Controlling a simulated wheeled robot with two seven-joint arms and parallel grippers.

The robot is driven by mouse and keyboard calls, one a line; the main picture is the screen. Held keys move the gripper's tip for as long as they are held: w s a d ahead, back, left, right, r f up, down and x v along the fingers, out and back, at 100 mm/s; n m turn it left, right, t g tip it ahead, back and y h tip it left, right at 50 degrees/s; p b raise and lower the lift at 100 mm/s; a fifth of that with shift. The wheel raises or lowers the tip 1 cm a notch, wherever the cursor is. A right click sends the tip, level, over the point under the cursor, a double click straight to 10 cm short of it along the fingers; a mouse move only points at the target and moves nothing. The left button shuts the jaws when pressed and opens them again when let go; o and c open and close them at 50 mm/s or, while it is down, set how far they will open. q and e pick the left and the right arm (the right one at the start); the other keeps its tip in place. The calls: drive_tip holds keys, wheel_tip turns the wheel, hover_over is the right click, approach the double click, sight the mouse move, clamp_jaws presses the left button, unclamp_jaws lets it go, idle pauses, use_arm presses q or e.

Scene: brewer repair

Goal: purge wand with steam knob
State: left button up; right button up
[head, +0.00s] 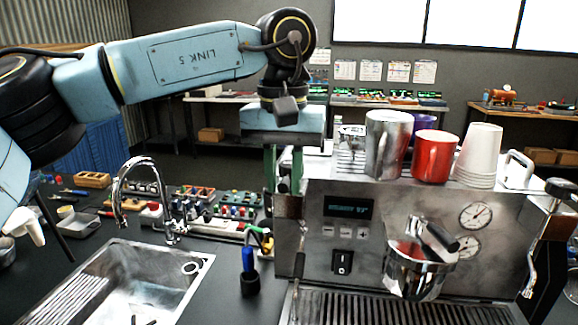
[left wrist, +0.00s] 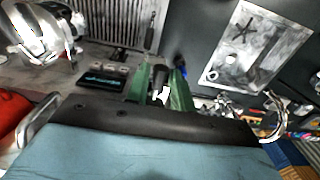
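The espresso machine (head: 400,225) stands at the right of the counter in the head view. A dark steam knob (head: 283,187) shows at its left top edge; it also appears in the left wrist view (left wrist: 159,77). A thin steam wand (head: 298,262) hangs at the machine's left front; it also shows in the left wrist view (left wrist: 150,32). My left gripper (head: 283,178) points down with its green fingers on either side of the knob, looking open around it. Whether the fingers touch the knob is hard to tell. My right gripper is out of view.
A metal jug (head: 387,145), a red mug (head: 433,157) and white cups (head: 480,155) stand on the machine top. A portafilter (head: 420,262) hangs in front. A second knob (head: 561,188) and wand (head: 531,262) are at the right. A sink (head: 140,285) lies left.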

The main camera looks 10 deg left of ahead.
use_arm(q)
drive_tip(key=w+d+n, duration=0.4)
drive_tip(key=d+n, duration=0.2)
drive_tip(key=n, duration=0.9)
drive_tip(key=shift+w+d, duration=0.2)
drive_tip(key=shift+w, duration=0.1)
idle(0.6)
idle(2.0)
drive_tip(key=shift+s+a+m, duration=0.85)
drive_tip(key=shift+a+m, duration=0.25)
drive_tip(key=shift+m, duration=1.45)
drive_tip(key=shift+s+a+m, duration=0.9)
drive_tip(key=shift+a+m, duration=0.15)
drive_tip(key=shift+m, duration=1.45)
drive_tip(key=shift+s+a+m, duration=0.85)
drive_tip(key=shift+a+m, duration=0.25)
drive_tip(key=shift+m, duration=1.45)
drive_tip(key=shift+o, duration=0.5)
